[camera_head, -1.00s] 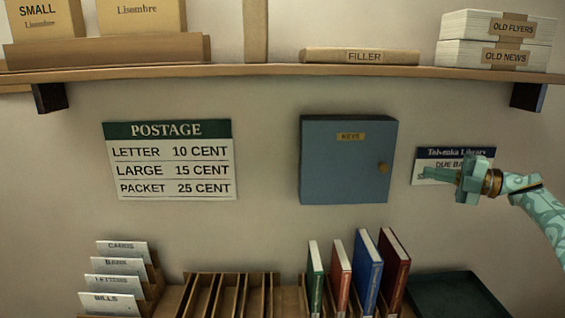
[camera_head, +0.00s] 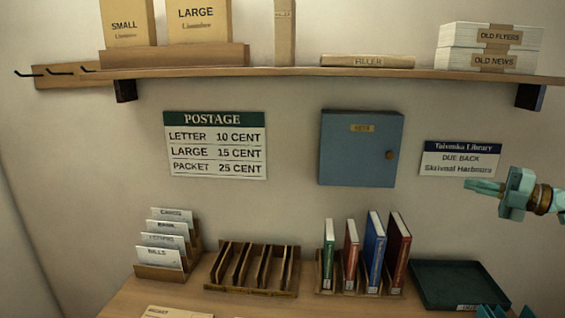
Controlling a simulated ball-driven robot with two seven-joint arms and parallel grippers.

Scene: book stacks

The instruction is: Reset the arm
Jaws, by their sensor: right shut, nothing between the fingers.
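My right gripper (camera_head: 490,188) is at the right edge of the head view, pointing left. It is teal with a brass-coloured wrist, shut and empty. It hangs in the air in front of the wall, just below the library sign (camera_head: 461,159) and above the dark green tray (camera_head: 460,282). It touches nothing that I can see. A small teal part shows at the bottom right edge; I cannot tell what it is. My left gripper is not in view.
On the desk (camera_head: 120,301) stand a card holder (camera_head: 170,272), an empty slotted rack (camera_head: 240,290) and a rack with upright books (camera_head: 374,254). Above are a blue key cabinet (camera_head: 350,160), a postage sign (camera_head: 190,160) and a shelf (camera_head: 300,72) with boxes and hooks.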

